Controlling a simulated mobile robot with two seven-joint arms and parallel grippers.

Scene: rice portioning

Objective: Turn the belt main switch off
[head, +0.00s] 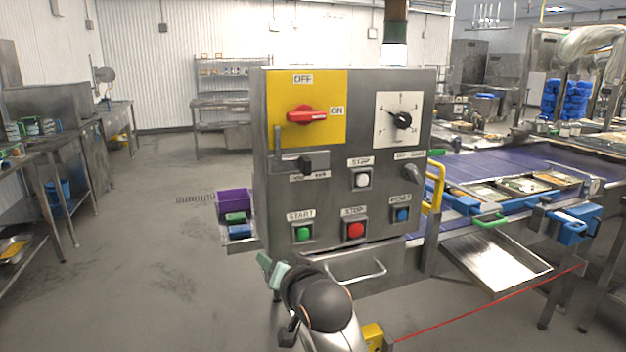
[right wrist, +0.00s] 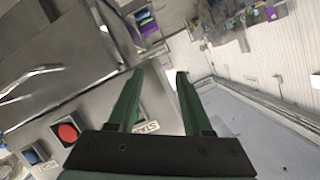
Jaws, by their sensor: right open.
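The belt main switch (head: 307,115) is a red rotary handle on a yellow plate at the upper left of the grey control panel (head: 345,80). Its handle lies about horizontal, pointing toward the ON label; OFF is printed above it. My right gripper (head: 271,268) is below the panel's lower left corner, well below the switch and apart from it. In the right wrist view my right gripper (right wrist: 161,76) has its two green fingers spread with nothing between them. The switch cannot be made out in that view. My left gripper is not in view.
A metal handle (head: 357,273) sticks out below.

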